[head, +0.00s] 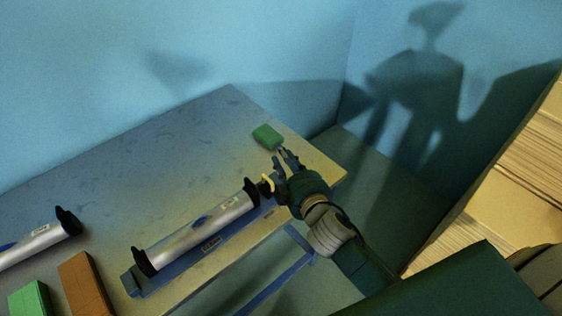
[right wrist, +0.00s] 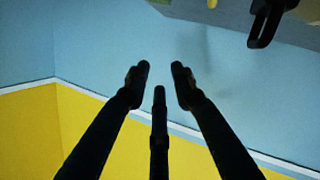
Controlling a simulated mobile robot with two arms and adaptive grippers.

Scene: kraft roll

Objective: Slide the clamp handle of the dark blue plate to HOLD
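The dark blue plate (head: 170,275) lies along the table's front edge in the head view, with a silver roller between black end brackets above it. The yellow clamp handle (head: 267,184) is at its right end, beside the black bracket (head: 251,191). The HOLD mark cannot be read. My right gripper (head: 283,161) is just right of and beyond the handle, apparently apart from it. In the right wrist view its fingers (right wrist: 160,82) are spread with nothing between them. A black bracket (right wrist: 266,24) with yellow beside it shows at the top right there. My left gripper is out of view.
A green block (head: 267,136) lies on the table near its far right corner. A second silver roller (head: 35,242), a brown block (head: 86,285) and a bright green block (head: 29,299) are at the left. The table's middle (head: 150,165) is clear.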

